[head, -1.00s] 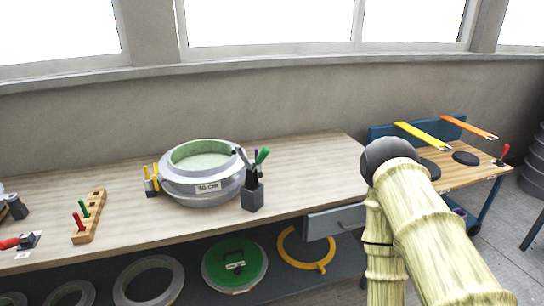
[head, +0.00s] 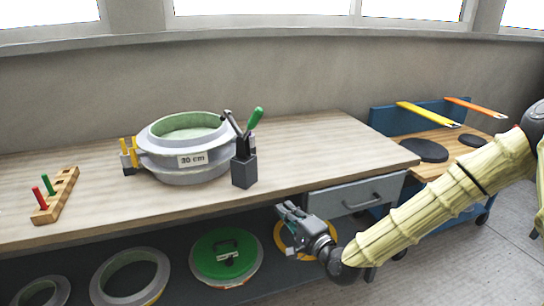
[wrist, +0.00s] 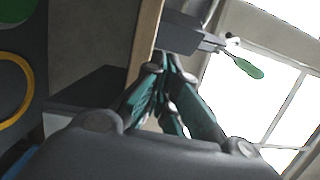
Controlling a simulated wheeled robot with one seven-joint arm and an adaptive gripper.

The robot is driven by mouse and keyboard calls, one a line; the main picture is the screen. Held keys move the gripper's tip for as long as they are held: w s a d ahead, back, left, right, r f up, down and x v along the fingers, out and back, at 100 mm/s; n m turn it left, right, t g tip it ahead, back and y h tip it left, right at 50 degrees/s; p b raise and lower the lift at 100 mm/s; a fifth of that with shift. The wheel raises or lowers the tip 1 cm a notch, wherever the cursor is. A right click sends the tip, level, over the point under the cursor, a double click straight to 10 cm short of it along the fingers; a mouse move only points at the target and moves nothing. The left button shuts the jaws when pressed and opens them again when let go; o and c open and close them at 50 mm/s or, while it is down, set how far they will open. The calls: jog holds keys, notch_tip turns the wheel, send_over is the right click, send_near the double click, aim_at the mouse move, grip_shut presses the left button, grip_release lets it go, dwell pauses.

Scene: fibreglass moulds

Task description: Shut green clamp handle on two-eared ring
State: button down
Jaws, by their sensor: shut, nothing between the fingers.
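The pale ring mould (head: 160,172), labelled 30 cm and pale green inside, sits on the bench. A dark grey block (head: 243,172) stands at its front right. A green handle (head: 255,118) rises from there, raised and leaning right; beside it are a dark lever and a purplish piece. Whether the block touches the ring is unclear. In the wrist view the green handle (wrist: 247,68) sticks out beyond a grey block (wrist: 188,36). My gripper (head: 284,209) is shut and empty, in front of the bench edge and below its top, right of the block. Its fingertips (wrist: 167,60) meet in the wrist view.
A yellow-handled piece (head: 129,155) stands at the ring's left. A wooden rack (head: 57,196) holds red and green pegs. A grey drawer (head: 355,197) is near my gripper. A green disc (head: 226,254) and a yellow ring (head: 333,240) lie below. A blue cart (head: 382,122) stands right.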

aim_at(251, 126)
jog(key=w+d+r+m+t+y+b, duration=0.1)
jog(key=w+d+r+m+t, duration=0.1)
jog(key=r, duration=0.5)
jog(key=w+d+r+m+t+y+b, duration=0.1)
jog(key=d+r+t+b, duration=0.15)
jog(key=r, duration=0.45)
jog(key=w+a+r, duration=0.6)
jog(key=w+a, duration=0.2)
jog(key=shift+a+r+p, duration=0.25)
jog(key=shift+a+p, duration=0.05)
jog(key=shift+w+d+r+p, duration=0.1)
jog(key=shift+r+p, duration=0.1)
jog(key=shift+p, duration=0.1)
